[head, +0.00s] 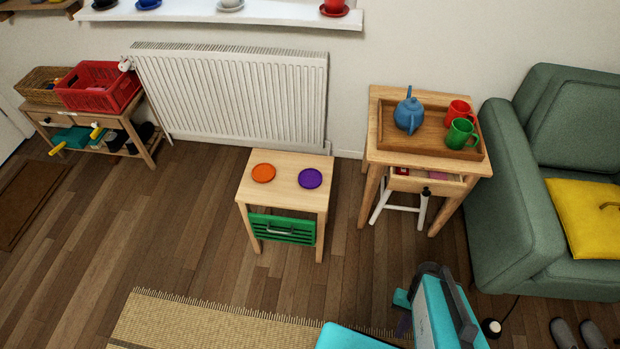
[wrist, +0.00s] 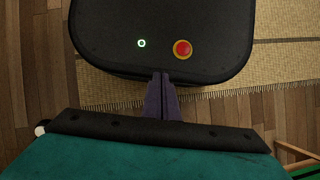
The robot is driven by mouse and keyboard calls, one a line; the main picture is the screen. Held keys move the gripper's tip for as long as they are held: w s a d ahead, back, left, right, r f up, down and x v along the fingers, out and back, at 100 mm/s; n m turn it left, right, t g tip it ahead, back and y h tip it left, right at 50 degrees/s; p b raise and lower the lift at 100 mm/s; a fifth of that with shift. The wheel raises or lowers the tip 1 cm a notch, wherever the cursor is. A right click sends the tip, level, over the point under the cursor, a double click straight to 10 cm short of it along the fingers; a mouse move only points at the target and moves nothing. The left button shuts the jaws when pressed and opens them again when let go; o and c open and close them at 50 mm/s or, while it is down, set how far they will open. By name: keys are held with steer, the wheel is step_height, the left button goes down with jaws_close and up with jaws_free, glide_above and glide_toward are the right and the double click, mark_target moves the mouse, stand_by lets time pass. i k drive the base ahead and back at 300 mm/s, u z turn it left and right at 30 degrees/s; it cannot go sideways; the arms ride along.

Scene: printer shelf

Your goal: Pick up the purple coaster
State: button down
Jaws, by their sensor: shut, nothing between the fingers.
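The purple coaster (head: 310,178) is a flat disc lying on the right part of a small light-wood stool (head: 283,202) in the head view. An orange coaster (head: 263,172) lies to its left on the same top, apart from it. My gripper (wrist: 161,78) shows in the wrist view with its fingers together and nothing between them, above my own dark base. It is well away from the coaster, which the wrist view does not show. In the head view my arm is at the bottom right, and the fingertips cannot be made out.
A green slatted crate (head: 282,229) sits under the stool top. A wooden table (head: 376,150) with a tray (head: 481,153), blue teapot (head: 409,112) and two mugs stands to the right, beside a green armchair (head: 500,220). A radiator (head: 235,95) is behind. Floor in front is free.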

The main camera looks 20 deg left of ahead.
mark_target(310, 178)
steer(key=u, duration=0.25)
steer(key=k, duration=1)
steer(key=u, duration=0.65)
steer(key=k, duration=0.35)
steer(key=u, duration=0.7)
steer(key=i, duration=0.8)
steer(key=u, duration=0.95)
steer(key=i, duration=0.5)
steer(key=u, duration=0.2)
